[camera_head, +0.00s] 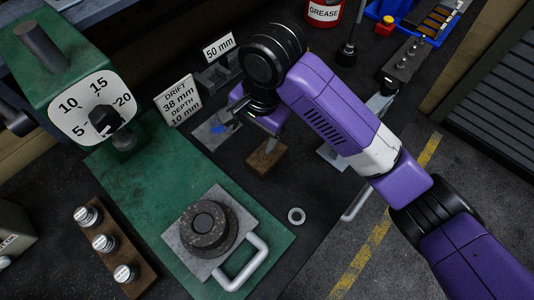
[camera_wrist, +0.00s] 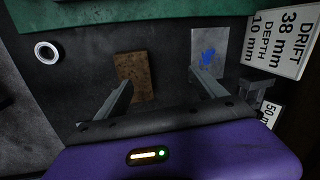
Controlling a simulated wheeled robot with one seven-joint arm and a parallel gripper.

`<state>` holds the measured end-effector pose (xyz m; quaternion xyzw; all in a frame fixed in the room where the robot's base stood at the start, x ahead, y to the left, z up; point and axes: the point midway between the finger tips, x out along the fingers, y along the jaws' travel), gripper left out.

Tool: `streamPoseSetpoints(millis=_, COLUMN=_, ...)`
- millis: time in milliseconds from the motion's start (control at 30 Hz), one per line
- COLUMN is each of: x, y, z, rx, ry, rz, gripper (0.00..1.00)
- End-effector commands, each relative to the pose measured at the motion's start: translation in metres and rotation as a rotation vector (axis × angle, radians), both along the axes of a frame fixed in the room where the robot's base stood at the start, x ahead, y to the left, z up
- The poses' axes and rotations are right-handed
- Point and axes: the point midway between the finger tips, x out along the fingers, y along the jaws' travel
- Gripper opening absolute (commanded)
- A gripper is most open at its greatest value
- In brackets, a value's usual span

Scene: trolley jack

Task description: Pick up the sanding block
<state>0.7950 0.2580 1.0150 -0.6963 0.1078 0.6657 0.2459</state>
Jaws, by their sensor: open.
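The sanding block, seen as a small brown block (camera_head: 266,158), lies on the dark bench top just right of the green mat. In the wrist view the brown block (camera_wrist: 139,75) shows between the fingers, nearer the left one. The left finger overlaps the block's left edge in that view; I cannot tell whether they touch. My gripper (camera_head: 251,128) is open and empty, over the bench near the block. In the wrist view its fingertips (camera_wrist: 161,77) stand wide apart.
A grey plate with a blue mark (camera_wrist: 208,52) lies beside the block, near the right finger. A metal ring (camera_head: 296,215) lies on the bench. The drift sign (camera_head: 178,98) stands close behind.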

Motion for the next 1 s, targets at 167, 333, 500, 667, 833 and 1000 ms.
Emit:
streamPoseSetpoints(millis=167, x=-0.009, y=-0.035, z=0.001, rx=-0.151, ry=0.091, rz=-0.109, gripper=0.80)
streamPoseSetpoints(millis=333, x=-0.012, y=-0.040, z=-0.014, rx=-0.176, ry=0.107, rz=-0.130, gripper=0.80)
streamPoseSetpoints(millis=500, x=-0.012, y=-0.040, z=-0.029, rx=-0.174, ry=0.106, rz=-0.131, gripper=0.80)
streamPoseSetpoints(millis=667, x=-0.012, y=-0.036, z=-0.047, rx=-0.177, ry=0.105, rz=-0.129, gripper=0.80)
streamPoseSetpoints(millis=833, x=-0.012, y=-0.035, z=-0.070, rx=-0.174, ry=0.104, rz=-0.130, gripper=0.80)
streamPoseSetpoints(millis=1000, x=-0.011, y=-0.034, z=-0.076, rx=-0.173, ry=0.103, rz=-0.128, gripper=0.80)
